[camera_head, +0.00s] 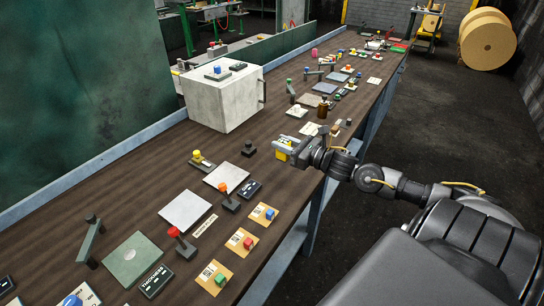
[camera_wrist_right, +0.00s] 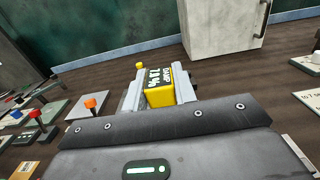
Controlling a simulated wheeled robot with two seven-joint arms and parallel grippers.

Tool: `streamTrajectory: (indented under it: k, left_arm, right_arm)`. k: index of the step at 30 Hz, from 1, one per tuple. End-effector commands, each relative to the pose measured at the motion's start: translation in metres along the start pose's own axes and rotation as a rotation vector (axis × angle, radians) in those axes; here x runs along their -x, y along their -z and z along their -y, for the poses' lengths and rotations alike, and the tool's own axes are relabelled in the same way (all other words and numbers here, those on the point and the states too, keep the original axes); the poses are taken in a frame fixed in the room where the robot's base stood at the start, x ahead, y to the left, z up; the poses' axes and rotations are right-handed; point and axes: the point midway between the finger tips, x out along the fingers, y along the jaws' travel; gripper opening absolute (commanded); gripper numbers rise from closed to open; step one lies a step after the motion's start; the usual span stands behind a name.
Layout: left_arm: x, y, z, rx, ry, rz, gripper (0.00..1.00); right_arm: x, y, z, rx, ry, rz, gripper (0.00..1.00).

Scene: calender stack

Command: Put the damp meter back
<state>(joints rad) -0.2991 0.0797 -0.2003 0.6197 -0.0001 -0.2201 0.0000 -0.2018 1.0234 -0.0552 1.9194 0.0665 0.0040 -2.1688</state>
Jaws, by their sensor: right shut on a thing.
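The damp meter (camera_wrist_right: 158,88) is a small yellow block with a dark label reading "DAMP" and a number. My right gripper (camera_wrist_right: 160,95) is shut on it, with one finger on each side. In the head view the yellow meter (camera_head: 283,154) shows at the tip of my right gripper (camera_head: 288,148), above the bench near its front edge, to the right of the white box. The gap between meter and bench is hard to judge. My left gripper is not in view.
A white cabinet-like box (camera_head: 222,100) stands at the back of the brown bench (camera_head: 130,195). Grey plates, a red-knobbed lever (camera_head: 179,240), an orange-knobbed lever (camera_head: 228,194) and several cards with coloured blocks lie at the front left. More small items line the bench's far end.

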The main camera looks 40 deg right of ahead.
Motion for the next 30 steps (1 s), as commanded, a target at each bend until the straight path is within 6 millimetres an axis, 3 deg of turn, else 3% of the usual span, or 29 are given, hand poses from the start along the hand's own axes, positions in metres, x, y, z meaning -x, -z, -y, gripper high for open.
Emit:
streamTrajectory:
  k: [1, 4, 9, 19, 24, 30]
  left_arm:
    - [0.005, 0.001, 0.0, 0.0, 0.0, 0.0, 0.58]
    - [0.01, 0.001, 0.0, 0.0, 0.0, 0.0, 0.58]
    - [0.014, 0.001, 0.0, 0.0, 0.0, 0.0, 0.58]
    - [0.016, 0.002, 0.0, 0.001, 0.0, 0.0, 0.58]
    - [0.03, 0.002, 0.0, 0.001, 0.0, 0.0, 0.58]
    - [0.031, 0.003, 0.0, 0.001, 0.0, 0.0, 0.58]
  right_arm:
    - [-0.011, -0.002, 0.003, -0.001, 0.0, 0.008, 0.0]
    - [-0.027, 0.021, 0.007, -0.005, 0.001, 0.005, 0.0]
    - [-0.045, 0.046, 0.013, -0.002, 0.001, 0.002, 0.0]
    - [-0.054, 0.06, 0.015, -0.001, 0.0, 0.002, 0.0]
    - [-0.055, 0.081, 0.015, -0.003, 0.0, 0.0, 0.0]
    - [-0.055, 0.092, 0.016, 0.001, -0.001, 0.002, 0.0]
